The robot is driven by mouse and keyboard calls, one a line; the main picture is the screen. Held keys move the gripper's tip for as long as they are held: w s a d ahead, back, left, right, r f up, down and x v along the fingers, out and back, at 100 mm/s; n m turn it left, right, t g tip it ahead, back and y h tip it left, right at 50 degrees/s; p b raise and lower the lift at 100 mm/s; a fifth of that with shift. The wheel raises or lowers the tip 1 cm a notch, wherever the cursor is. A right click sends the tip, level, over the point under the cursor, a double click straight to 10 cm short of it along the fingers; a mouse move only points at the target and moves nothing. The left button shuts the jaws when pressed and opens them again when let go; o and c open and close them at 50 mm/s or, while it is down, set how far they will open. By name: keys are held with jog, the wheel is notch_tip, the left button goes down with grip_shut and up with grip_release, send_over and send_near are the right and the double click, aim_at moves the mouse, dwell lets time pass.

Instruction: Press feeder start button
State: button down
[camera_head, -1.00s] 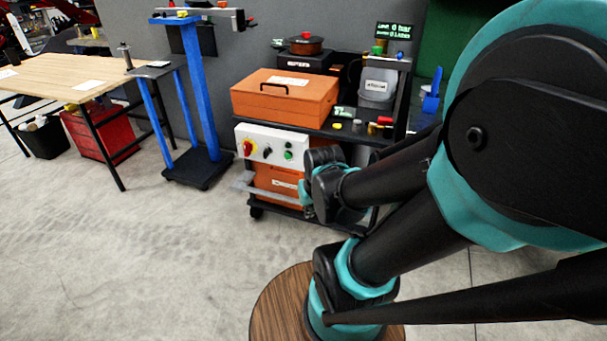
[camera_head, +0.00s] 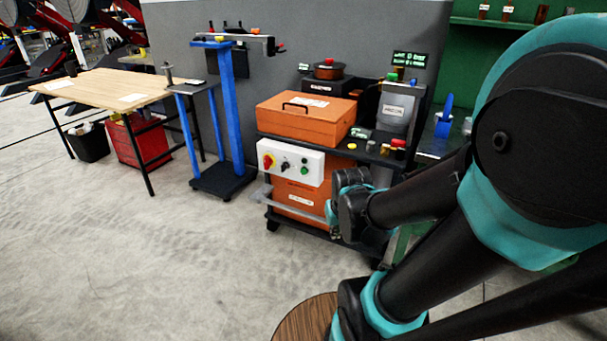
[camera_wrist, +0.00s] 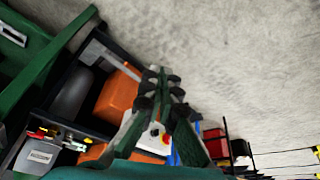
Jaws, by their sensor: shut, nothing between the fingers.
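A white control box (camera_head: 291,162) is on the front of a black cart, on the left side. It carries a red and yellow knob (camera_head: 269,161), a black rotary switch (camera_head: 286,165), a green button (camera_head: 304,170) and a small dark button above the green one. No label naming the feeder start is readable. In the wrist view my gripper (camera_wrist: 163,84) has its green fingers close together and empty. They cover part of the control box (camera_wrist: 154,140), whose red knob shows between them; the green button cannot be made out there. Contact with the box cannot be judged.
The cart bears an orange case (camera_head: 305,118), a grey bin (camera_head: 398,108) and small coloured parts. A grey rail (camera_head: 262,194) projects below the box. A blue stand (camera_head: 229,110) and a wooden table (camera_head: 105,88) are to the left. The floor in front is clear.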

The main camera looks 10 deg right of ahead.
aim_at(303, 172)
jog(key=w+a+f+n+h, duration=0.15)
jog(key=w+h, duration=0.25)
jog(key=w, duration=2.6)
jog(key=w+a+f+t+h, duration=0.1)
jog(key=w+a+f, duration=0.2)
jog(key=w+f, duration=0.4)
jog(key=w+a+f+n+h, duration=0.1)
jog(key=w+a+f, duration=0.2)
jog(key=w+f, duration=0.5)
jog(key=w, duration=0.3)
jog(key=shift+w+a+f+t, duration=0.25)
jog(key=shift+w+a+t, duration=0.05)
jog(key=shift+w+t, duration=0.1)
jog(key=w+d, duration=0.5)
jog(key=w, duration=0.2)
jog(key=shift+d, duration=0.15)
jog(key=shift+w+d, duration=0.2)
jog(key=shift+w, duration=0.15)
